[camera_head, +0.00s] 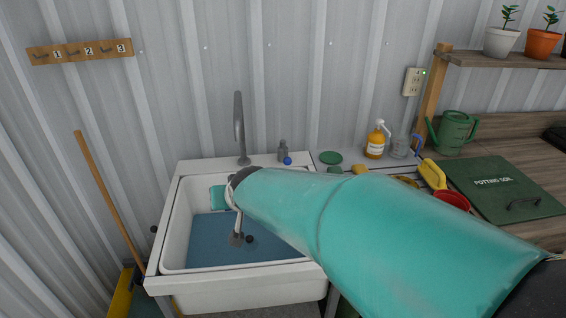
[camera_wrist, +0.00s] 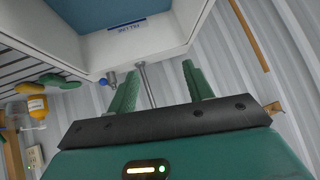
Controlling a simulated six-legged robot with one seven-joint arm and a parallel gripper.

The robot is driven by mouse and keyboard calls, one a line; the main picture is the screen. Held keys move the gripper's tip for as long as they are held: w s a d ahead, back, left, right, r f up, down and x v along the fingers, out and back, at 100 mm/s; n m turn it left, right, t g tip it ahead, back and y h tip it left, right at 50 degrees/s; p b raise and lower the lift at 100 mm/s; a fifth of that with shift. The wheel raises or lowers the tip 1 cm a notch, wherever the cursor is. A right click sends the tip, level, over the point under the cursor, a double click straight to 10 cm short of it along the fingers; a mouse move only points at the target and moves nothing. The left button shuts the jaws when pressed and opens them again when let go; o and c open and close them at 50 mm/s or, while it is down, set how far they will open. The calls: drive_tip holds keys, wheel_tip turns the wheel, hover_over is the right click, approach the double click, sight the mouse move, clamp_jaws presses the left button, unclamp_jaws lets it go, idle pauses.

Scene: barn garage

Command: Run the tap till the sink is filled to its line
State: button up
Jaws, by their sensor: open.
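The white sink (camera_head: 180,230) stands against the metal wall with blue water (camera_head: 265,247) in it. A grey tap spout (camera_head: 239,125) rises behind it, with a grey fitting and blue knob (camera_head: 287,160) to its right. In the wrist view my gripper (camera_wrist: 160,82) is open and empty, its green fingers spread. The spout (camera_wrist: 146,82) shows between them and the blue knob (camera_wrist: 103,82) beside one finger. A dark blue line label (camera_wrist: 127,25) is on the inner sink wall, close to the water's edge. My arm hides the sink's right side in the head view.
A wooden handle (camera_head: 108,200) leans at left.

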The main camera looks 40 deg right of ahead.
drive_tip(key=w+d+f+m+t+h, duration=0.1)
drive_tip(key=w+d+f+m+h, duration=0.15)
drive_tip(key=w+d, duration=0.35)
drive_tip(key=w+d+f+m+t+h, duration=0.1)
drive_tip(key=w+d+f+t+h, duration=0.2)
drive_tip(key=d, duration=0.5)
drive_tip(key=t+h, duration=0.2)
drive_tip(key=t, duration=0.1)
approach(287, 158)
drive_tip(key=x, duration=0.4)
drive_tip(key=f+x, duration=0.1)
drive_tip(key=x, duration=0.6)
drive_tip(key=shift+w+d+f, duration=0.25)
drive_tip(key=shift+w+d, duration=0.05)
drive_tip(key=shift+d, duration=0.05)
clamp_jaws()
